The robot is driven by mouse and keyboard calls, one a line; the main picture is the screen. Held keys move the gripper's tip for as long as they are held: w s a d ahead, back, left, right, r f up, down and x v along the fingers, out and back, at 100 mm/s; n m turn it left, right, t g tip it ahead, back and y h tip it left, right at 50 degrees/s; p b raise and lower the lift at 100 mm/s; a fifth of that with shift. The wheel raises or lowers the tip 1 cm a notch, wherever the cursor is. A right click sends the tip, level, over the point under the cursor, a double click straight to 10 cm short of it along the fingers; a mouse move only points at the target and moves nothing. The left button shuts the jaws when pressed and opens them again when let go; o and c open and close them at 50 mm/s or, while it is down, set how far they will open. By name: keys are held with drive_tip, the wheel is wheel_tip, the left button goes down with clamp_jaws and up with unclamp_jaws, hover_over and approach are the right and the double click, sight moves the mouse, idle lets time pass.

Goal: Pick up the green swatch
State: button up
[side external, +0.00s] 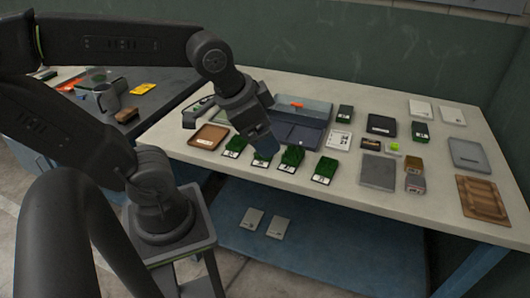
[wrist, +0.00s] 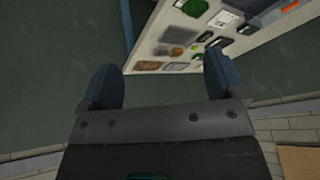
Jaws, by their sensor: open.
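Several green turf swatches with dark bases and white labels lie on the pale table, including one at the front left (side external: 235,146), one in the front middle (side external: 291,158), one at the front right (side external: 325,169) and two farther back (side external: 345,112) (side external: 420,131). I cannot tell which is meant. My gripper (side external: 265,146) hangs over the front row, its blue fingers in front of part of it. In the wrist view my gripper (wrist: 160,84) is open, with nothing between its fingers. A green piece (wrist: 194,7) shows at that view's top edge.
The pale table (side external: 480,130) also holds a brown tray (side external: 208,136), a dark folding case (side external: 300,120), a grey block (side external: 378,172), a grey panel (side external: 468,153) and a wooden board (side external: 482,196). Two light cards (side external: 265,222) lie on the blue lower shelf (side external: 330,250).

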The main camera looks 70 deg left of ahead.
drive_tip(key=w+a+f+m+g+y, duration=0.15)
drive_tip(key=w+a+f+m, duration=0.3)
drive_tip(key=a+m, duration=0.6)
drive_tip(key=w+a+f+m+g+y, duration=0.1)
drive_tip(key=w+a+f+m+y, duration=0.15)
drive_tip(key=a+f+m, duration=0.8)
drive_tip(key=f+m, duration=0.1)
drive_tip(key=w+f+m, duration=0.1)
drive_tip(key=w+d+f+m+h, duration=0.1)
drive_tip(key=shift+w+f, duration=0.1)
drive_tip(key=shift+f, duration=0.3)
drive_tip(key=shift+a+x, duration=0.15)
drive_tip(key=shift+x, duration=1.15)
drive_tip(key=shift+a+x, duration=0.15)
drive_tip(key=shift+x, duration=1.1)
drive_tip(key=shift+w, duration=0.1)
drive_tip(key=shift+c, duration=0.2)
drive_tip(key=shift+r, duration=0.1)
drive_tip(key=c, duration=0.9)
drive_tip(key=shift+c, duration=0.3)
